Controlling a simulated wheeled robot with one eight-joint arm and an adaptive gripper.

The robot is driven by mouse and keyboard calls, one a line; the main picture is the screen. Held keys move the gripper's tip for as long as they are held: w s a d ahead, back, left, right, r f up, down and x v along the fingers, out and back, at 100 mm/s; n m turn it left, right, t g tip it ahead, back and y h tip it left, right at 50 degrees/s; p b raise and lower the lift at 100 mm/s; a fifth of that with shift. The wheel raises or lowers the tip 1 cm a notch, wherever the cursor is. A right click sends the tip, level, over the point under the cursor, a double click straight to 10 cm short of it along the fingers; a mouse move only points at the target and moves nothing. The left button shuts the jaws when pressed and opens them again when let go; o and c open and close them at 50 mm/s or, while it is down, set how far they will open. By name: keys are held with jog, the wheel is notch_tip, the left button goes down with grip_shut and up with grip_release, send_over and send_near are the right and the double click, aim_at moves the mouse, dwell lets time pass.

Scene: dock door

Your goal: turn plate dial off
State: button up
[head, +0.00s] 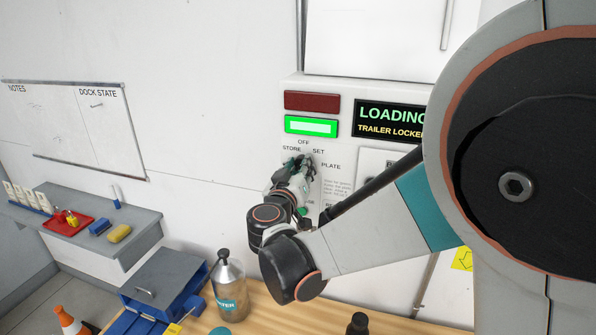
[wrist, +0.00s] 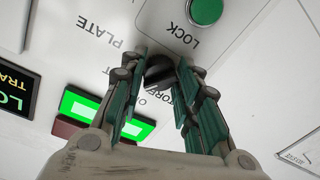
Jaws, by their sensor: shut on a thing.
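The plate dial (wrist: 160,73) is a dark round knob on the white control panel (head: 290,105). In the wrist view it sits between my fingertips. The labels PLATE, STORE and part of OFF show around it, and the head view shows OFF, STORE, SET and PLATE in an arc above it. My gripper (head: 302,164) is shut on the dial, with one finger on each side.
A green LOCK button (wrist: 205,10) is close beside the dial. A red lamp (head: 312,101) and a lit green lamp (head: 311,126) are above, beside the LOADING display (head: 388,121). A bottle (head: 229,287) and blue bin (head: 165,285) stand below.

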jog(key=n+b, duration=0.1)
jog(key=n, duration=0.2)
jog(key=shift+r+n+b, duration=0.1)
jog(key=shift+n+b, duration=0.55)
jog(key=shift+n, duration=1.15)
jog(key=o, duration=1.1)
jog(key=shift+a, duration=0.1)
jog(key=shift+c, duration=0.2)
